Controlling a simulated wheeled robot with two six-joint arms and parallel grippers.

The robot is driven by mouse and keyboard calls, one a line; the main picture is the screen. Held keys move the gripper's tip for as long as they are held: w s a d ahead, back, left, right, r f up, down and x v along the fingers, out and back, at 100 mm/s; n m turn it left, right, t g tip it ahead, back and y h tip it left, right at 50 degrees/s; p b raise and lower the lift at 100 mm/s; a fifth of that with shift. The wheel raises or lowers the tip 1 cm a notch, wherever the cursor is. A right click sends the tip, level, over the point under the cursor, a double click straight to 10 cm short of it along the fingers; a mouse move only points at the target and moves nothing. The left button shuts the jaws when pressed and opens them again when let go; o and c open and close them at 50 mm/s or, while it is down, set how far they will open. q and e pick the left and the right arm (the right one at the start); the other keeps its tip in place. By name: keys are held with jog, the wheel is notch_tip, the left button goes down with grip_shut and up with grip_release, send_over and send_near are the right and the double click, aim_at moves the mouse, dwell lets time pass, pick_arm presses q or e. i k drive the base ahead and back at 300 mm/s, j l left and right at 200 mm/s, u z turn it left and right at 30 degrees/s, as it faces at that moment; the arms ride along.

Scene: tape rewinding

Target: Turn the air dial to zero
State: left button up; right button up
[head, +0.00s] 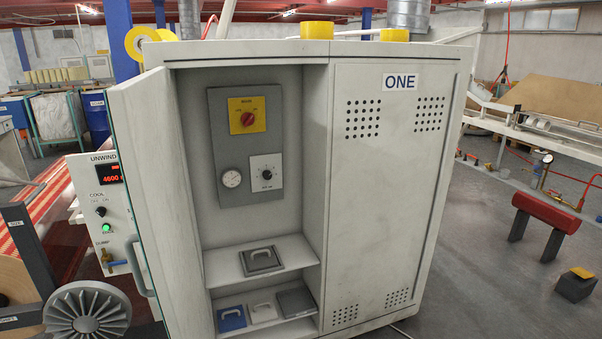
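A black dial (266,174) sits on a white square plate on the grey panel (221,131) inside the open cabinet (392,201). Its label and markings are too small to read, so I cannot tell its setting or whether it is the air dial. A red rotary knob (247,118) on a yellow plate is above both. Neither of my grippers shows in the head view.
The cabinet's left door (147,196) stands open; the right door, marked ONE, is closed. Shelves (218,266) below the panel hold several handled blocks. The UNWIND control box (106,210) and a grey wheel (87,313) are left. A red bar on legs (545,212) stands right.

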aim_at(266, 174)
jog(key=i+l, duration=0.15)
jog(key=l, duration=0.2)
jog(key=i+l, duration=0.2)
jog(key=l, duration=0.15)
jog(key=i+l, duration=0.15)
jog(key=l, duration=0.2)
jog(key=i+l, duration=0.15)
jog(key=l, duration=0.2)
jog(key=i+l, duration=0.15)
jog(key=l, duration=0.2)
